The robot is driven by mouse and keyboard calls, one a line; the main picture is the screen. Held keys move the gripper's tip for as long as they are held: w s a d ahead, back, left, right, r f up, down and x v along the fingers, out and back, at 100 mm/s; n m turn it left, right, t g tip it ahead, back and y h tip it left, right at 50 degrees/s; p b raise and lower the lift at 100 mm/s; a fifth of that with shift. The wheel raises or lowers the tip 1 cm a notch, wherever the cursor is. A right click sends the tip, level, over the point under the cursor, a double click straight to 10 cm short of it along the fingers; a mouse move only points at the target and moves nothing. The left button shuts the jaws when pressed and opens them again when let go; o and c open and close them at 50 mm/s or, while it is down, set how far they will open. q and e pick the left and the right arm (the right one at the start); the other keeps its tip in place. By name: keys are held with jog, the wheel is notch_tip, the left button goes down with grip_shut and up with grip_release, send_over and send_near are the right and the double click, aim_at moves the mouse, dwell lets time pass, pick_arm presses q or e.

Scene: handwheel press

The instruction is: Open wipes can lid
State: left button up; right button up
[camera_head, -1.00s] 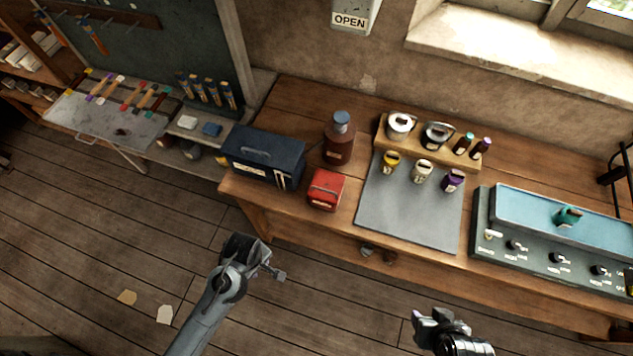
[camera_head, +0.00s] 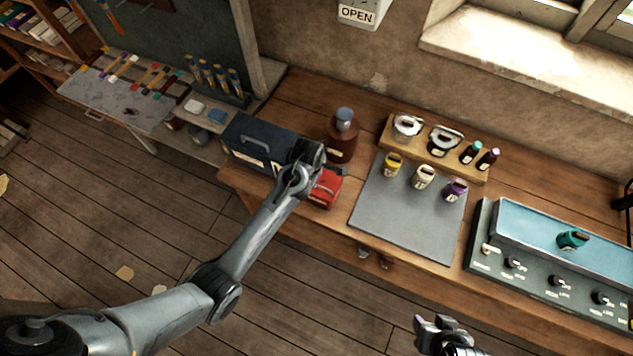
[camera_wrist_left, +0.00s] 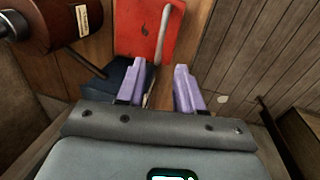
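A red box-shaped can (camera_head: 326,188) stands near the front edge of the bench, between the dark blue toolbox and the brown bottle.
The dark blue toolbox (camera_head: 258,146) is left of the can. The brown bottle (camera_head: 341,140) stands behind it. A grey mat (camera_head: 405,220) with small jars lies to the right, before a wooden rack (camera_head: 465,165). A control panel (camera_head: 545,270) is further right.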

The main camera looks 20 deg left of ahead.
pick_arm(q)
send_over(316, 191)
jog(key=shift+f, duration=3.5)
grip_shut()
